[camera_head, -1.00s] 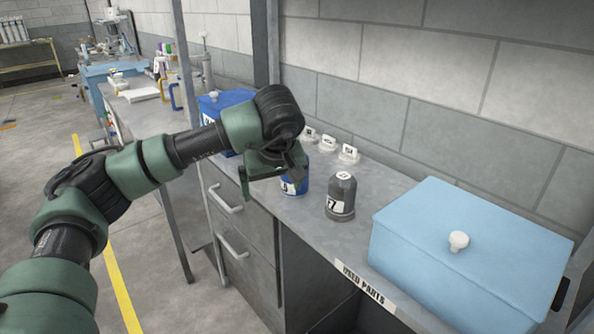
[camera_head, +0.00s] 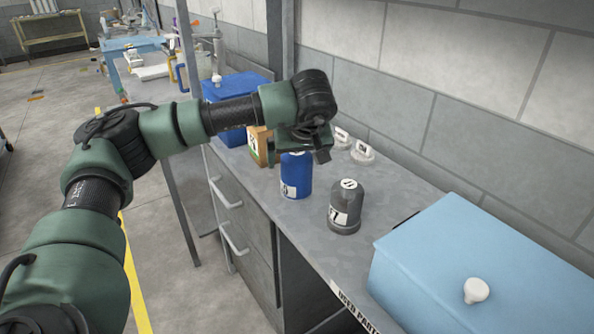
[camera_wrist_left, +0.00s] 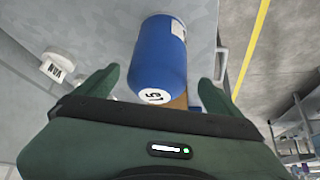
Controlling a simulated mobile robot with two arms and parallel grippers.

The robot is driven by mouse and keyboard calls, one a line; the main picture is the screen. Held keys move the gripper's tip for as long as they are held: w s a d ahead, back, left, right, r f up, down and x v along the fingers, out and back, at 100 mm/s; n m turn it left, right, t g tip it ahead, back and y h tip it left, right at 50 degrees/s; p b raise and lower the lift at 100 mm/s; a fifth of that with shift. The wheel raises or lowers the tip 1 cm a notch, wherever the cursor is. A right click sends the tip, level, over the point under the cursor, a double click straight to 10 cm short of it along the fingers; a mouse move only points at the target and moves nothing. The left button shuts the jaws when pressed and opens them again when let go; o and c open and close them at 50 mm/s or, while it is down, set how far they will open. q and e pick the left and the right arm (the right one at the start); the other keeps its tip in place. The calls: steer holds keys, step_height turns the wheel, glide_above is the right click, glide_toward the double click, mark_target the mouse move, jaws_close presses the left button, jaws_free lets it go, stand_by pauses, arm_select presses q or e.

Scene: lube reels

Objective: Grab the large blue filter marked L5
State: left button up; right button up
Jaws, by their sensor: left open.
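The large blue filter (camera_head: 296,178) stands upright on the grey metal counter, with a white label low on its side. In the left wrist view the blue filter (camera_wrist_left: 160,58) shows between the two green fingers, with a round white mark on its end that appears to read L5. My left gripper (camera_head: 303,141) is at the filter's top in the head view and hides part of it. In the wrist view the left gripper (camera_wrist_left: 160,84) is open, with a gap on each side of the filter. My right gripper is not in view.
A dark grey filter (camera_head: 345,208) marked 7 stands close to the right. A light blue lidded box (camera_head: 480,262) is at the right, and a darker blue box (camera_head: 232,88) behind. A brown box (camera_head: 258,143) stands near the arm.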

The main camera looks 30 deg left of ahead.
arm_select(q)
steer(key=x, duration=0.2)
steer(key=shift+w+f, duration=0.25)
steer(key=shift+w, duration=0.05)
steer(key=shift+w+a+f, duration=0.15)
steer(key=shift+f, duration=0.15)
steer(key=shift+r, duration=0.1)
steer(key=c, duration=2)
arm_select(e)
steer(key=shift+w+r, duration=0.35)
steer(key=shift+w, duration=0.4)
